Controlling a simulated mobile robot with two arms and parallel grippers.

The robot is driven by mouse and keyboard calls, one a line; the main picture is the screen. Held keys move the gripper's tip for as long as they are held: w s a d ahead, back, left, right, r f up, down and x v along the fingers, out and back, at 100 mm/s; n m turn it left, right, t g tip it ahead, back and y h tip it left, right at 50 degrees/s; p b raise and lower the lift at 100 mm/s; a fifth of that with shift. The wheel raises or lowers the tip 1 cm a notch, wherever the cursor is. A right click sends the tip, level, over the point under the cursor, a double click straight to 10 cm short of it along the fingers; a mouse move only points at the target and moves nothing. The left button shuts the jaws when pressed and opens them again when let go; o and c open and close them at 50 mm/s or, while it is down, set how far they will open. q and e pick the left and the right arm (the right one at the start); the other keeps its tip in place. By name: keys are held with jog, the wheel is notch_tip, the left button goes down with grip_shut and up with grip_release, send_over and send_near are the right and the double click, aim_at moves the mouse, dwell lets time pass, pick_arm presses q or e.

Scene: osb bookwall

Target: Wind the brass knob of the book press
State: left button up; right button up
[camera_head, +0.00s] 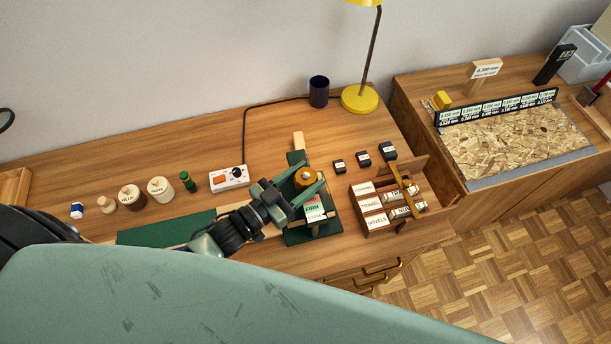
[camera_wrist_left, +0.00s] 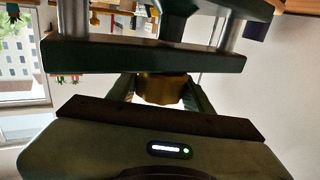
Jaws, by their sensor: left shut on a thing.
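The brass knob (camera_head: 305,175) sits on top of the dark green book press (camera_head: 295,237), which stands on the wooden desk. My left gripper (camera_head: 312,186) reaches in from the left and is shut on the knob, one finger on either side. In the left wrist view the ribbed knob (camera_wrist_left: 162,90) shows between the fingers, close to the press's green crossbar (camera_wrist_left: 140,54) and its steel columns. A book (camera_head: 314,206) with a printed label lies in the press. The gripper and arm hide part of the press. My right gripper is not in view.
A wooden box (camera_head: 371,227) of labelled books stands just right of the press, with small black blocks (camera_head: 363,158) behind it. A white control box (camera_head: 229,178) with a black dial is at the left. A yellow lamp (camera_head: 360,99) and dark cup (camera_head: 319,91) stand behind.

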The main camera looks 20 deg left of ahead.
aim_at(297, 185)
pick_arm(q)
jog(key=o, duration=1.4)
jog(key=shift+c, duration=0.2)
jog(key=shift+s, duration=0.1)
jog(key=shift+s+a+f, duration=0.1)
jog(key=shift+s+a, duration=0.15)
jog(key=shift+s, duration=0.05)
jog(key=b+v, duration=0.2)
jog(key=v, duration=0.3)
jog(key=shift+s+a, duration=0.1)
jog(key=shift+s, duration=0.15)
jog(key=shift+s+a, duration=0.35)
jog(key=shift+s, duration=0.2)
